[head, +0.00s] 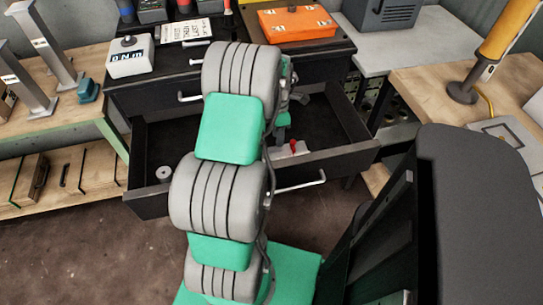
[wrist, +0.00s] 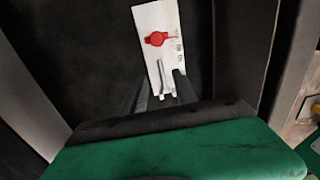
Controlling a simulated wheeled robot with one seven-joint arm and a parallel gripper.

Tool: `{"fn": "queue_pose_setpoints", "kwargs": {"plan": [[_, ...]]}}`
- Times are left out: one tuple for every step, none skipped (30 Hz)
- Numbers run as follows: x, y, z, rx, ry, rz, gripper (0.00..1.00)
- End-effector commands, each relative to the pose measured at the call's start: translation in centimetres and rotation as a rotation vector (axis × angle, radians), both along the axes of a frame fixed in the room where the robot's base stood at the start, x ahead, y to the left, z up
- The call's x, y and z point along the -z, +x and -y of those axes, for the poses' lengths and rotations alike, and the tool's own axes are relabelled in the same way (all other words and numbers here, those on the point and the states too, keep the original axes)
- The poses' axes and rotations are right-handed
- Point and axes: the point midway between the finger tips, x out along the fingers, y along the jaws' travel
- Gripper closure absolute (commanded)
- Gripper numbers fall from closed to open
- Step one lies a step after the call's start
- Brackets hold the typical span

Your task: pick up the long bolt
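The long bolt seems to be the slim grey metal rod (wrist: 162,74) lying over the lower end of a white card in the wrist view. My gripper (wrist: 163,92) is in the open drawer, its two dark fingers apart on either side of the rod's near end. I see no finger pressing on it. My green gripper body hides what lies nearer. In the head view my arm covers much of the drawer, and I cannot make out the rod or the fingertips there.
The open drawer (head: 340,158) has walls close around my gripper. A small grey cylinder (head: 163,173) lies at its left. An orange case (head: 297,23) and a white switch box (head: 130,57) stand on top.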

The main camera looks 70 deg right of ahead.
Motion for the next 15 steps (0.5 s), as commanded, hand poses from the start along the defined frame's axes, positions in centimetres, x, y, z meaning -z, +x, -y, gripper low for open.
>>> {"fn": "queue_pose_setpoints", "kwargs": {"plan": [[0.6,0.0,-0.1,0.000,0.001,0.000,0.66],[0.8,0.0,-0.1,0.001,0.000,0.000,0.66],[1.3,0.0,-0.2,0.001,0.000,0.000,0.66],[1.8,0.1,-0.3,0.001,0.002,0.000,0.66],[2.4,0.1,-0.5,0.001,0.002,0.000,0.66],[3.2,0.1,-0.6,0.001,0.002,0.000,0.66],[3.8,0.1,-0.7,0.002,0.003,-0.001,0.66],[4.3,0.1,-0.6,0.002,0.002,0.000,0.66],[4.9,0.1,-0.6,0.002,0.001,-0.001,0.66],[5.2,0.1,-0.6,0.002,0.001,-0.001,0.66],[5.3,0.1,-0.6,0.002,0.000,0.000,0.66],[5.4,0.1,-0.6,0.002,-0.001,0.000,0.66],[5.4,0.1,-0.6,0.003,-0.002,0.000,0.66],[5.3,0.1,-0.6,0.003,-0.002,0.000,0.66],[5.3,0.1,-0.6,0.003,-0.002,0.000,0.66]]}}
